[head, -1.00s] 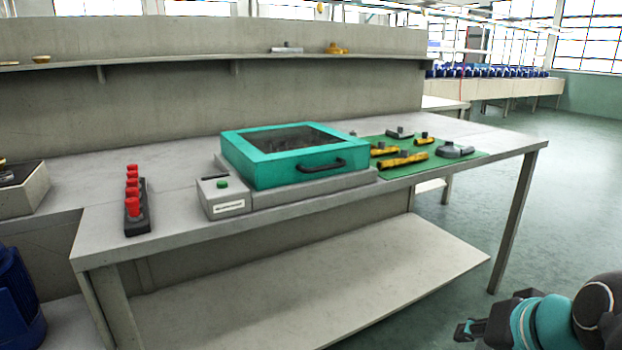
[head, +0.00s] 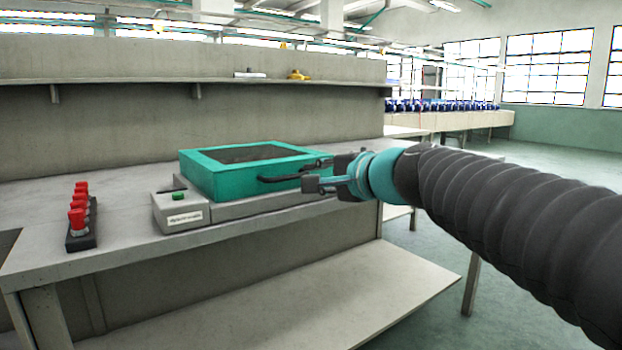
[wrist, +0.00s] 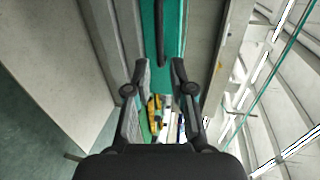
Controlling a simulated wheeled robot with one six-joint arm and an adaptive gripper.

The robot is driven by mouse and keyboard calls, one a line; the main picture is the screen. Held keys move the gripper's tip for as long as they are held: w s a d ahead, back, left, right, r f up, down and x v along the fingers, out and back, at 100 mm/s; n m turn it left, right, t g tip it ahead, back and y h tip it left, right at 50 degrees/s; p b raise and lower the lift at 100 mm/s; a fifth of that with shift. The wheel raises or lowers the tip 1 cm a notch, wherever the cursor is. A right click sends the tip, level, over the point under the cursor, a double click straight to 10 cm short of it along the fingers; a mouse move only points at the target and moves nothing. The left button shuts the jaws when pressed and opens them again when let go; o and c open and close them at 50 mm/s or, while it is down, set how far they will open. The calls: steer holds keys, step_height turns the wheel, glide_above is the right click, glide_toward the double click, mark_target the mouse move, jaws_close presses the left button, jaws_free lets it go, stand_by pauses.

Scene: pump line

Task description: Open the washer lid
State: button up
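The washer is a low teal box (head: 215,182) on a grey base, with a dark window in its lid (head: 245,153). The lid lies flat and closed. A black bar handle (head: 275,179) sticks out from the teal front; my gripper covers its right end in the head view. My gripper (head: 316,174) is at the right end of the handle. In the wrist view its two fingers (wrist: 159,66) are spread, and the handle (wrist: 161,35) runs in line with the gap between them. I cannot tell whether they touch it.
A grey control box (head: 180,211) with a green button stands left of the washer. A black rack with several red-topped parts (head: 78,215) is further left. Yellow parts (wrist: 153,112) show beyond the fingers. A lower shelf (head: 290,290) juts out under the bench.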

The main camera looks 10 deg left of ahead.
mark_target(293, 176)
steer(key=x, duration=0.9)
steer(key=shift+w, duration=0.15)
jaws_close()
